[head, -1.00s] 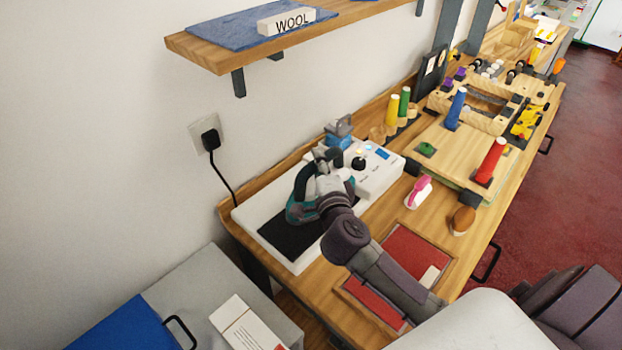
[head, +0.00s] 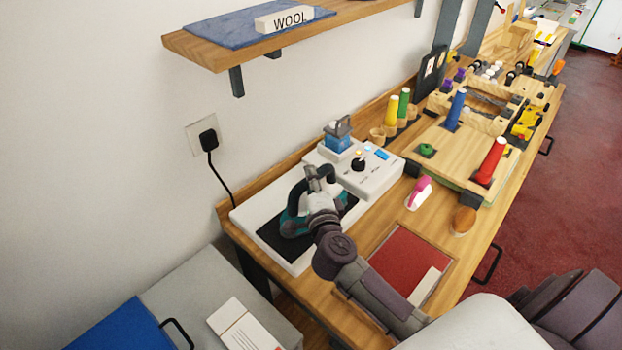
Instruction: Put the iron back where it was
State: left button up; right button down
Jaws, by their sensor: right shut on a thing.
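The iron (head: 292,222), teal with a dark handle, is at the dark pad (head: 282,243) on the white station (head: 257,216), by the wall end of the counter. My right gripper (head: 313,180) is shut on the iron's handle from above. The gripper and wrist hide part of the iron, and I cannot tell if its sole touches the pad. The station's control box (head: 378,178) has a black knob and a blue display. My left gripper is not in view.
A blue block with a grey handle (head: 338,136) stands behind the control box. A red mat (head: 410,262), a pink-handled brush (head: 419,192) and a brown oval object (head: 463,220) lie to the right. A shelf (head: 222,52) hangs above. A black cord (head: 222,180) runs from the wall socket.

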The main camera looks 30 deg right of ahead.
jog(key=c, duration=1.2)
grip_release()
jog(key=shift+o, duration=1.3)
jog(key=shift+r, duration=0.15)
jog(key=shift+s+a, duration=0.15)
jog(key=shift+s, duration=0.15)
jog(key=b+v, duration=0.1)
jog(key=v, duration=1)
jog(key=shift+s+b, duration=0.25)
jog(key=shift+b, duration=0.15)
jog(key=shift+a, duration=0.1)
